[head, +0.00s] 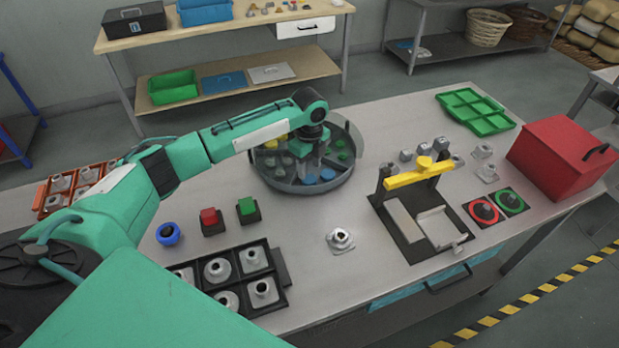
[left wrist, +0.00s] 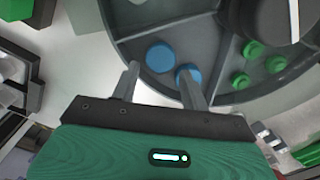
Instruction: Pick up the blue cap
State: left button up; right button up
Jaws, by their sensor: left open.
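Two blue caps lie in one compartment of the round grey divided tray (head: 290,187). In the left wrist view, one blue cap (left wrist: 160,57) is just beyond the gap between the fingertips. The other blue cap (left wrist: 187,74) is partly covered by the right-hand finger. In the head view they show as blue spots (head: 327,175) at the tray's near side. My left gripper (left wrist: 160,82) is open and empty, reaching down over the tray; its fingers (head: 314,170) show in the head view. I cannot tell whether a finger touches a cap. My right gripper is not in view.
Green caps (left wrist: 252,50) lie in the neighbouring compartment. A dark hub (left wrist: 278,18) rises mid-tray. Red (head: 210,220) and green (head: 248,210) buttons and a blue ring (head: 168,234) stand left. A yellow-barred fixture (head: 420,175) stands right. The table front of the tray is mostly clear.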

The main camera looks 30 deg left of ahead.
aim_at(309, 179)
pick_arm(q)
notch_tip(309, 179, down, 4)
jog(key=shift+r+p, duration=0.2)
jog(key=shift+p, duration=0.5)
jog(key=shift+f, duration=0.35)
jog(key=c, duration=0.6)
jog(key=shift+r, duration=0.1)
